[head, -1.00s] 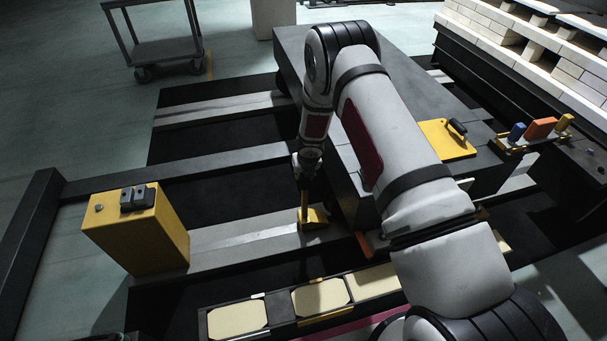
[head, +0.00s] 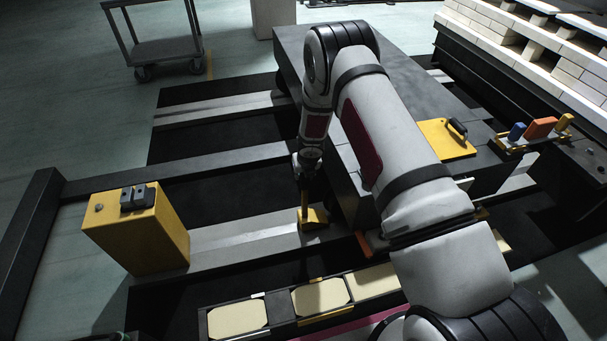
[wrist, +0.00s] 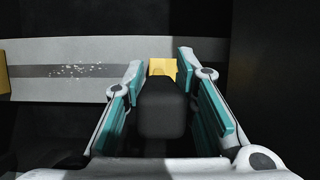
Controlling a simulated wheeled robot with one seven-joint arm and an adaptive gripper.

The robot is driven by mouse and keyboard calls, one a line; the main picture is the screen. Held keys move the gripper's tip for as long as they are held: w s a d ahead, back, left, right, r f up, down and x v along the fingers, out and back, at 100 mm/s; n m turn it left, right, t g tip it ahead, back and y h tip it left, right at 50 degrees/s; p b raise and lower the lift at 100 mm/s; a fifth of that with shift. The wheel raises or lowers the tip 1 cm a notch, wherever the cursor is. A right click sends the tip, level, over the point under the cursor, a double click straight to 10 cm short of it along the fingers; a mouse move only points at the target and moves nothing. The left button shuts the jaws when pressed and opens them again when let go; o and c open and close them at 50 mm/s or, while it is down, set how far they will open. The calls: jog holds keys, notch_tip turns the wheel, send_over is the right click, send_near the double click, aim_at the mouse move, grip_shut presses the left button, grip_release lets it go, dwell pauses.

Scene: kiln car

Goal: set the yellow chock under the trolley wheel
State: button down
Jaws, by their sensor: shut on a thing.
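The yellow chock (head: 314,218) is on or just above the pale rail, close to the left side of the dark trolley (head: 410,88). My gripper (head: 305,190) points down at it from above. In the wrist view my gripper (wrist: 165,95) is shut on the chock's dark, upright handle (wrist: 163,112), with a teal pad on either side. The chock's yellow body (wrist: 163,67) shows beyond the handle. The trolley wheel at the chock is hidden, and I cannot tell whether the chock touches it.
A yellow box-shaped post (head: 135,230) stands at the rail's left end. Cream tiles in a dark rack (head: 240,318) lie in front. A yellow plate with a black handle (head: 445,140) lies on the trolley. A grey cart (head: 165,50) stands at the back left.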

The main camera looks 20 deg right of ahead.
jog(key=shift+w+f+b, duration=0.2)
jog(key=shift+f+b, duration=0.2)
jog(key=shift+b, duration=0.1)
dwell(1.2)
jog(key=c, duration=1.3)
grip_release()
jog(key=shift+c, duration=0.2)
jog(key=shift+o, duration=0.7)
jog(key=shift+s+f, duration=0.3)
jog(key=shift+r, duration=0.1)
jog(key=shift+r, duration=0.15)
jog(key=shift+r, duration=0.15)
jog(key=shift+p+v, duration=0.45)
jog(key=shift+v, duration=3.25)
jog(key=shift+r, duration=0.1)
